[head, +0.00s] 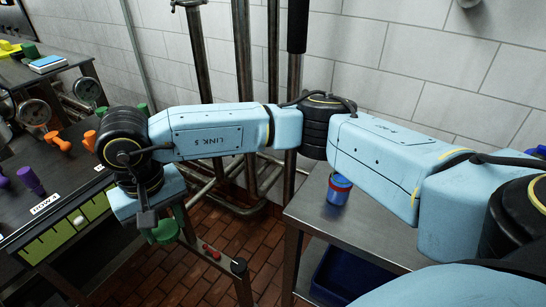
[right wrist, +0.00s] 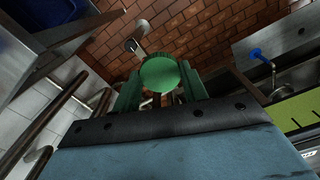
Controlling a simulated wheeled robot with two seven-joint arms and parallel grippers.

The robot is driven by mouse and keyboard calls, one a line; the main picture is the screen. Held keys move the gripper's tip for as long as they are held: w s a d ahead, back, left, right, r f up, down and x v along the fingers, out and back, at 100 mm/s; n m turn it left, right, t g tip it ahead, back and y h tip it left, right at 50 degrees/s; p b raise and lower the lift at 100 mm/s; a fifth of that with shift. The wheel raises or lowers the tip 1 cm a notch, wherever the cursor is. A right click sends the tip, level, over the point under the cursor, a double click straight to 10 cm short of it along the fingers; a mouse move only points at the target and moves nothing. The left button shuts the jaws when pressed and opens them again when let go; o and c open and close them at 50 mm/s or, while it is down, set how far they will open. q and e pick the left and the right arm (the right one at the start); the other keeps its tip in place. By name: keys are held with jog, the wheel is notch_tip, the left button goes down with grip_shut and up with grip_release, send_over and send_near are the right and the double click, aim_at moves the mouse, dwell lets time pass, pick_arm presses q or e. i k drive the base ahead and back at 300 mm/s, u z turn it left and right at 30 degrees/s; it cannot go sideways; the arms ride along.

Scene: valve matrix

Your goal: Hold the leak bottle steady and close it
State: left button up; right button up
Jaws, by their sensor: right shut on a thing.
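My right arm reaches across the head view from the right, and its gripper (head: 170,220) points down beside the bench on the left. In the right wrist view, the green fingers of this gripper (right wrist: 160,92) are shut on a round green knob-like piece (right wrist: 160,73). In the head view this green piece (head: 165,233) is partly hidden by my wrist. A small blue bottle with a red band (head: 338,190) stands upright on the steel table, apart from the gripper; I cannot tell whether it is the leak bottle. My left gripper is not in view.
A dark bench (head: 80,160) on the left carries gauges, an orange handle (head: 57,141) and a purple handle (head: 31,181). Vertical pipes (head: 243,60) stand behind my arm. A steel table (head: 385,240) is at the right, with a blue bin (head: 340,275) below. Brick floor lies between.

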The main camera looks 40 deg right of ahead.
aim_at(339, 189)
jog(key=u, duration=1.15)
jog(key=k, duration=1.5)
jog(key=z, duration=1.7)
jog(key=i, duration=0.5)
